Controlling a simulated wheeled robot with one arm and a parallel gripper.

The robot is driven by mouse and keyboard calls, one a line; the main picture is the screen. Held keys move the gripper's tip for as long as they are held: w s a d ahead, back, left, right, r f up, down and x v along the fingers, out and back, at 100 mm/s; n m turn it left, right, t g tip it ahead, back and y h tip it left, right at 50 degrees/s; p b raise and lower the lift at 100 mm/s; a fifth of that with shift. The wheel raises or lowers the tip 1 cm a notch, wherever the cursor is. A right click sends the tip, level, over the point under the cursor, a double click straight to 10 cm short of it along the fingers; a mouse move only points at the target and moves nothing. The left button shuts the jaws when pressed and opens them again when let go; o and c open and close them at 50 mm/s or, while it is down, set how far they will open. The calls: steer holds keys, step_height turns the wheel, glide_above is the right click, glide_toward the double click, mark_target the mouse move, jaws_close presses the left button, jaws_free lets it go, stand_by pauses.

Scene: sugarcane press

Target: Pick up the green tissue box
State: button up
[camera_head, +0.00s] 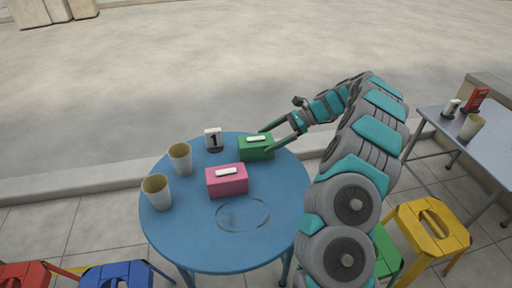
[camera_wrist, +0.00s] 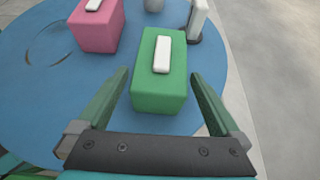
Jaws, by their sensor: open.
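The green tissue box (camera_head: 258,149) stands on the round blue table near its far right edge, with a white tissue strip on top. In the wrist view the green box (camera_wrist: 160,85) sits ahead of and partly between my fingers. My gripper (camera_head: 266,140) is open, its two fingers reaching in from the right on either side of the box. In the wrist view my gripper (camera_wrist: 162,85) shows a finger to the left and right of the box, with gaps visible. The box rests on the table.
A pink tissue box (camera_head: 227,182) stands close by on the blue table (camera_head: 190,245). Two beige cups (camera_head: 157,192) (camera_head: 180,158) and a number 1 sign (camera_head: 213,139) are also on it. Stools and a grey table (camera_head: 490,150) stand at the right.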

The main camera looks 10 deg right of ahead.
mark_target(256, 143)
steer(key=x, duration=0.4)
steer(key=shift+a+r, duration=0.15)
steer(key=shift+a, duration=0.4)
steer(key=c, duration=1.2)
steer(key=shift+r, duration=0.1)
steer(key=shift+c, duration=0.2)
